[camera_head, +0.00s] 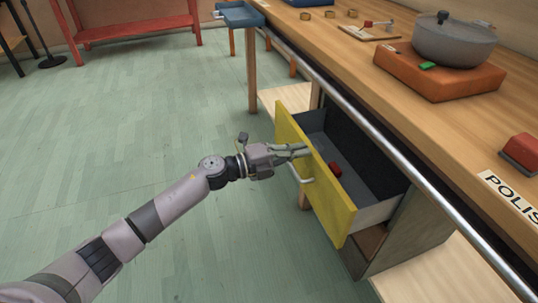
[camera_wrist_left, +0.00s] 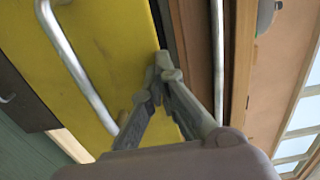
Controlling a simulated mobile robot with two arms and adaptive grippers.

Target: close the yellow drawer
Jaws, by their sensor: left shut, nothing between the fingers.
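The yellow drawer (camera_head: 328,193) stands pulled out from a cabinet under the workbench in the head view. Its grey inside shows, with a small red object (camera_head: 335,170) lying in it. A pale bar handle (camera_head: 300,174) is on its front. My left gripper (camera_head: 304,150) is shut and empty, at the upper part of the drawer front near the handle. In the left wrist view the shut fingertips (camera_wrist_left: 163,58) lie over the edge of the yellow front (camera_wrist_left: 110,50), beside the metal handle (camera_wrist_left: 75,65). I cannot tell whether they touch it. My right gripper is not in view.
The wooden workbench (camera_head: 400,110) has a metal rail (camera_head: 370,130) along its edge, above the drawer. A grey pot (camera_head: 453,42) stands on an orange block (camera_head: 440,78) on the bench. The green floor left of the drawer is clear apart from my arm.

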